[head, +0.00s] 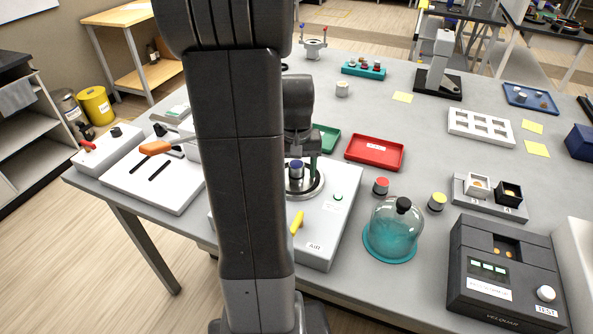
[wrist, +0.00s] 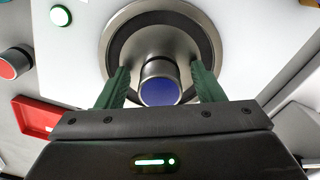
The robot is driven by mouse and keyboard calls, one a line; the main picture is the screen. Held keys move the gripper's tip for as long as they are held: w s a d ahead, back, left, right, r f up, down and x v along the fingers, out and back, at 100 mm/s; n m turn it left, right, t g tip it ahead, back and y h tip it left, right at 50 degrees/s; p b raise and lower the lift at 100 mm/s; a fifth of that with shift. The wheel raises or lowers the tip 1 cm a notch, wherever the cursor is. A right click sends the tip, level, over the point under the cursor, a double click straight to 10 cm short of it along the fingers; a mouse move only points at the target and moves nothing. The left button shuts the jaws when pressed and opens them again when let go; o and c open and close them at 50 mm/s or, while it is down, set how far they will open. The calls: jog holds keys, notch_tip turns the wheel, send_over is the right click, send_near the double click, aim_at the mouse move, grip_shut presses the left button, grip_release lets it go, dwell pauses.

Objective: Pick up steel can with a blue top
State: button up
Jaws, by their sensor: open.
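The steel can with a blue top (head: 296,169) stands upright in the round metal ring port (head: 318,184) on a white box (head: 330,205) marked AIR. In the wrist view, the can's blue top (wrist: 160,92) lies between the two green fingers of my gripper (wrist: 160,88), with a gap on each side. My gripper (head: 305,165) is open around the can and holds nothing. In the head view, my arm column hides part of the box and ring.
A red tray (head: 375,153) and a green tray (head: 326,137) lie behind the box. A glass dome (head: 392,228), a red-topped can (head: 381,186) and a yellow-topped can (head: 437,202) stand to the right. A yellow lever (head: 297,222) and a green button (head: 338,197) are on the box.

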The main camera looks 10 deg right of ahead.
jog(key=c, duration=1.2)
